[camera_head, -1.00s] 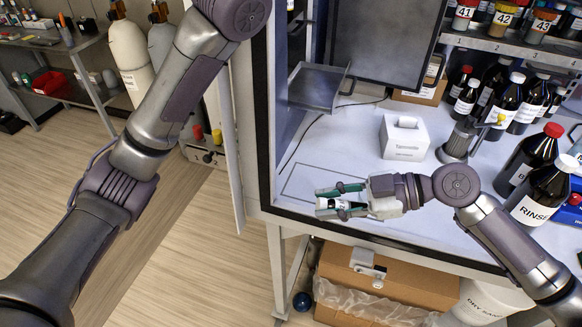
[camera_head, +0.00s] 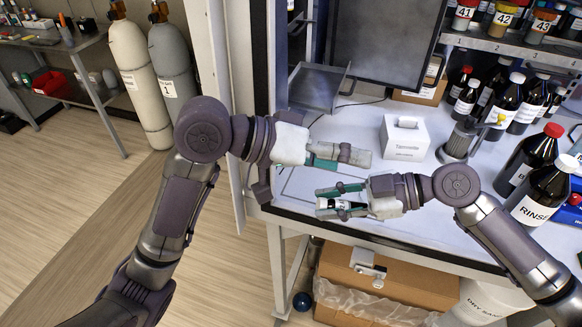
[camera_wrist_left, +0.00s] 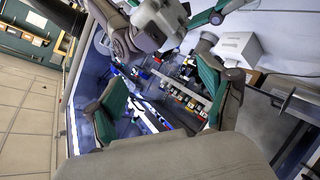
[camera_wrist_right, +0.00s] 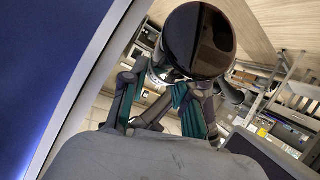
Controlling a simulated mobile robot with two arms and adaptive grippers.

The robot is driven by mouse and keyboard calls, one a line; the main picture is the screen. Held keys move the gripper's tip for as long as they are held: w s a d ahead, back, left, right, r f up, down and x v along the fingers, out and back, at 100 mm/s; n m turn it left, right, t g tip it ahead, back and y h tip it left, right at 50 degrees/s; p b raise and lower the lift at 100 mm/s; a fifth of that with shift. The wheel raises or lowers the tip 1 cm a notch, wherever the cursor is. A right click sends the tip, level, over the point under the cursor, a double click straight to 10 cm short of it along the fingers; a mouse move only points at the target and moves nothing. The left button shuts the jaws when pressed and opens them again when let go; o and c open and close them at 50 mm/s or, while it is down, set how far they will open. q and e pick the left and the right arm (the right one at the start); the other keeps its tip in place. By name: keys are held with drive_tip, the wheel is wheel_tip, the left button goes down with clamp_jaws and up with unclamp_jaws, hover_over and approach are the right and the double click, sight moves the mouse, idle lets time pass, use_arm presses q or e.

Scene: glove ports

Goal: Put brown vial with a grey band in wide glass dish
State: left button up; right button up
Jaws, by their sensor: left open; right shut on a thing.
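My right gripper (camera_head: 340,198) is shut on a small vial (camera_head: 342,205), held over the front of the cabinet floor. The vial looks dark with a white part in the head view. In the right wrist view its dark brown, glossy round end (camera_wrist_right: 200,42) is large above the fingers (camera_wrist_right: 160,105). I cannot make out a grey band. My left gripper (camera_head: 345,155) is open and empty, just behind and above the right gripper in the head view. Its green-padded fingers stand apart in the left wrist view (camera_wrist_left: 160,105). I cannot make out a wide glass dish in any view.
A white tissue box (camera_head: 405,137) stands behind the grippers. Dark bottles (camera_head: 530,158) crowd the right side. A grey tray-like shelf (camera_head: 315,87) is at the back left. The cabinet's front edge (camera_head: 390,240) runs below the right gripper. A cardboard box (camera_head: 375,275) is underneath.

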sight(335, 201)
drive_tip(key=shift+w, duration=0.1)
use_arm(q)
drive_tip(key=w+a+f+n+g+y, duration=0.25)
drive_tip(key=a+f+n+y, duration=0.2)
drive_tip(key=a, duration=0.35)
drive_tip(key=shift+m+g+h, duration=0.25)
drive_tip(key=shift+m+h, duration=0.1)
drive_tip(key=shift+h, duration=0.1)
drive_tip(key=x, duration=0.8)
drive_tip(key=s+x, duration=0.1)
drive_tip(key=x, duration=0.3)
drive_tip(key=shift+d+r, duration=0.1)
drive_tip(key=shift+r, duration=0.1)
drive_tip(key=c, duration=1.4)
use_arm(e)
drive_tip(key=shift+f, duration=0.1)
use_arm(q)
clamp_jaws()
use_arm(e)
drive_tip(key=o, duration=1.1)
